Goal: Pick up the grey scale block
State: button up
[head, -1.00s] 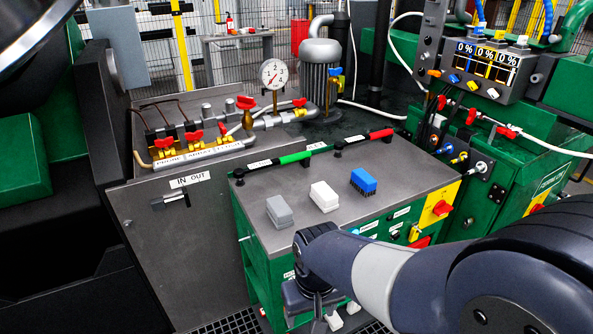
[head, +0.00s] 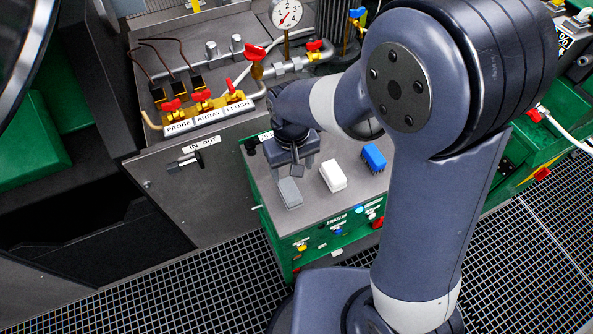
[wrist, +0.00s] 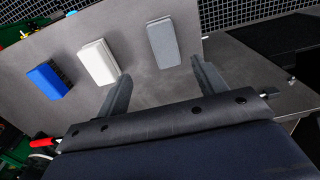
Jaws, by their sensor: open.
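The grey scale block (head: 289,193) lies on the grey top of the green cabinet, near its left front edge. In the wrist view the grey block (wrist: 163,44) shows just beyond the gap between my two fingers. My gripper (head: 296,170) is above the cabinet top, just behind the block in the head view. In the wrist view my gripper (wrist: 162,70) is open with nothing between the fingers. The left fingertip is close to the white block in the picture; I cannot tell the exact height.
A white block (head: 333,176) and a blue brush (head: 374,157) stand to the right of the grey block on the same cabinet top (head: 325,200). A pipe panel with red valve handles (head: 202,96) is behind to the left. Floor grating lies in front.

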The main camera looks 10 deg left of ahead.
aim_at(289, 188)
notch_tip(289, 188, down, 6)
jog(key=shift+a+r, duration=0.1)
jog(key=shift+r, duration=0.1)
jog(key=shift+s+a+f+p, duration=0.1)
jog(key=shift+f+p, duration=0.15)
jog(key=shift+f, duration=0.6)
jog(key=shift+w+a+f+p, duration=0.1)
jog(key=shift+a+f+p, duration=0.1)
jog(key=shift+f, duration=0.65)
jog(key=shift+s+a+f+p, duration=0.1)
jog(key=shift+f+p, duration=0.15)
jog(key=shift+f, duration=0.6)
jog(key=c, duration=1.1)
